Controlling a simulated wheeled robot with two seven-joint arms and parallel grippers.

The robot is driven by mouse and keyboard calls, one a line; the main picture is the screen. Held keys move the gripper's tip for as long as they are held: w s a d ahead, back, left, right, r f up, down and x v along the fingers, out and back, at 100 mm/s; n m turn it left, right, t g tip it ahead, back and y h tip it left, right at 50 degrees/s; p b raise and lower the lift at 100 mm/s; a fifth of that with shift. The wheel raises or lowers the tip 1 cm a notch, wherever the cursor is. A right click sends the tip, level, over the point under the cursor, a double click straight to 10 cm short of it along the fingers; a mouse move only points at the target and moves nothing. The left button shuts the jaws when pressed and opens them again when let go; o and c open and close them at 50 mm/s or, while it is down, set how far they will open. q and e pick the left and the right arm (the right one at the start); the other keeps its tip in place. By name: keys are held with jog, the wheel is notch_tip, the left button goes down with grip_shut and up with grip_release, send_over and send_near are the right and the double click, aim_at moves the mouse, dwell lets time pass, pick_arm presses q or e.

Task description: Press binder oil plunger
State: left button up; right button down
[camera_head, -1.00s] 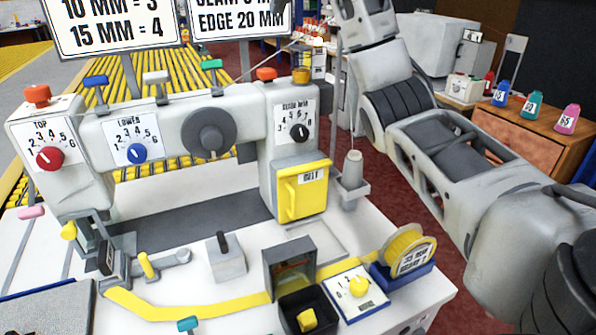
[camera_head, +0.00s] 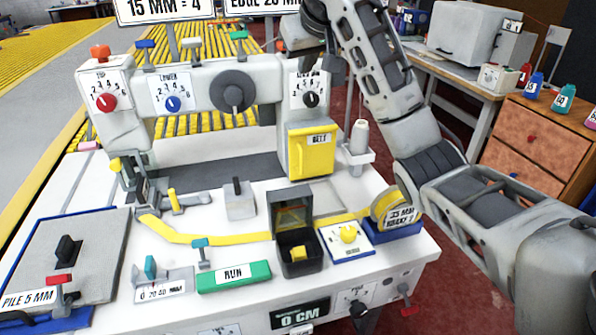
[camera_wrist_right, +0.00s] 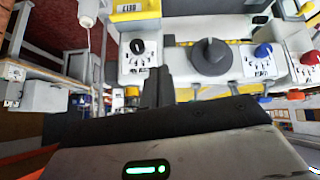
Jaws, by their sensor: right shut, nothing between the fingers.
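The white binding machine (camera_head: 190,92) stands on the table with several coloured knobs along its top. In the right wrist view an amber cap (camera_wrist_right: 132,91) shows at the machine's top edge, beside my fingers; it may be the oil plunger. In the head view that top right corner is mostly hidden behind my right wrist. My right gripper (camera_wrist_right: 156,86) is shut and empty. In the head view it hangs over the machine's right end, its fingertips hard to make out. I cannot tell whether it touches the cap. My left gripper is not in view.
An orange knob (camera_head: 277,45) stands close by on the machine top. A thread cone (camera_head: 359,138) stands right of the yellow belt cover (camera_head: 311,152). A tape roll (camera_head: 390,207), a black box (camera_head: 298,258) and a green RUN bar (camera_head: 233,276) are on the tabletop in front.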

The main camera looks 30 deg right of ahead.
jog(key=s+a+f+n, duration=0.1)
jog(key=s+a+f, duration=0.2)
jog(key=f, duration=0.7)
jog(key=s+a+f+n+g+y, duration=0.1)
jog(key=s+a+f, duration=0.2)
jog(key=f, duration=0.7)
jog(key=shift+s+a+g, duration=0.25)
jog(key=shift+a+g, duration=0.05)
jog(key=shift+a, duration=0.1)
jog(key=shift+r, duration=0.1)
